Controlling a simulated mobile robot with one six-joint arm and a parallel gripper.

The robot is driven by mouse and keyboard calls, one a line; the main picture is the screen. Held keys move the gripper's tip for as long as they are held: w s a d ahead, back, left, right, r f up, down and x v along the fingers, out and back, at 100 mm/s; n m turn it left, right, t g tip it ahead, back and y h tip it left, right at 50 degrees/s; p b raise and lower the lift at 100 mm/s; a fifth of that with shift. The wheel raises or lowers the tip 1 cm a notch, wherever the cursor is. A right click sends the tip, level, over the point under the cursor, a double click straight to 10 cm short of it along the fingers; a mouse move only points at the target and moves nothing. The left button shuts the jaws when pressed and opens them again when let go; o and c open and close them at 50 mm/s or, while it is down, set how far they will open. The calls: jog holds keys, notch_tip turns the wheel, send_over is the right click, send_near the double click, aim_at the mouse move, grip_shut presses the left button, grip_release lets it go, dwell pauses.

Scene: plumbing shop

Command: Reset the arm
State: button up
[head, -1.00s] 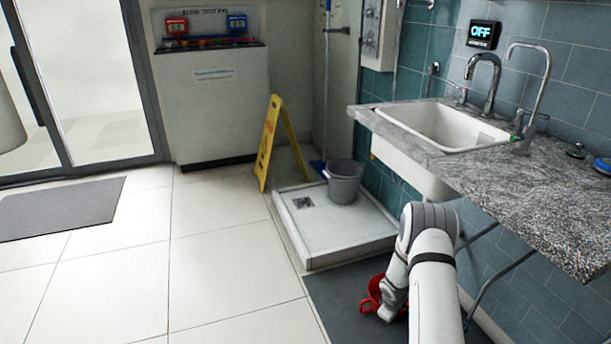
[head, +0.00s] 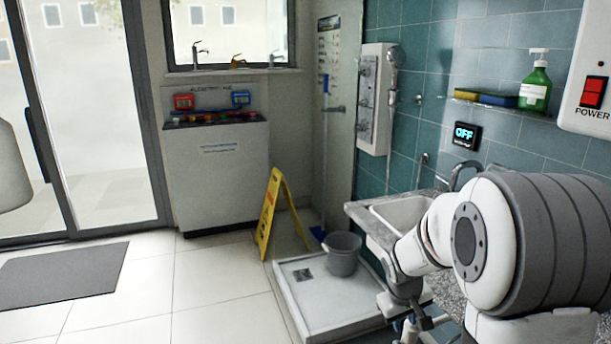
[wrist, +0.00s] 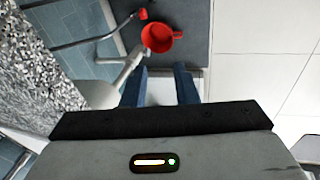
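My arm (head: 500,240) fills the lower right of the head view, raised and bent in front of the sink counter. Its wrist end is beside the white basin (head: 400,213), and I cannot make out the fingertips there. In the wrist view my gripper (wrist: 160,72) shows two blue fingers spread apart. Nothing is visibly held between them; a white surface shows in the gap. A red pot with a handle (wrist: 157,38) is below, on the dark grey mat, apart from the fingers.
The speckled counter (wrist: 40,60) is close on the left in the wrist view. A grey bucket (head: 343,255) stands in the shower tray (head: 320,300), near a yellow floor sign (head: 268,215). A green soap bottle (head: 535,88) sits on the wall shelf.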

jog(key=s+a+r+m+p, duration=0.1)
jog(key=s+a+r+p, duration=0.1)
jog(key=s+r+p, duration=0.2)
jog(key=s+a+r+m+y+p, duration=0.1)
jog(key=s+a+r+p, duration=0.2)
jog(key=s+r, duration=0.6)
jog(key=s+a+r+m+y+p, duration=0.1)
jog(key=s+r+p, duration=0.4)
jog(key=r, duration=0.5)
jog(key=s+a, duration=0.1)
jog(key=s, duration=0.1)
jog(key=shift+s+a+r, duration=0.15)
jog(key=shift+s+a, duration=0.15)
jog(key=shift+s, duration=0.05)
jog(key=shift+d, duration=0.1)
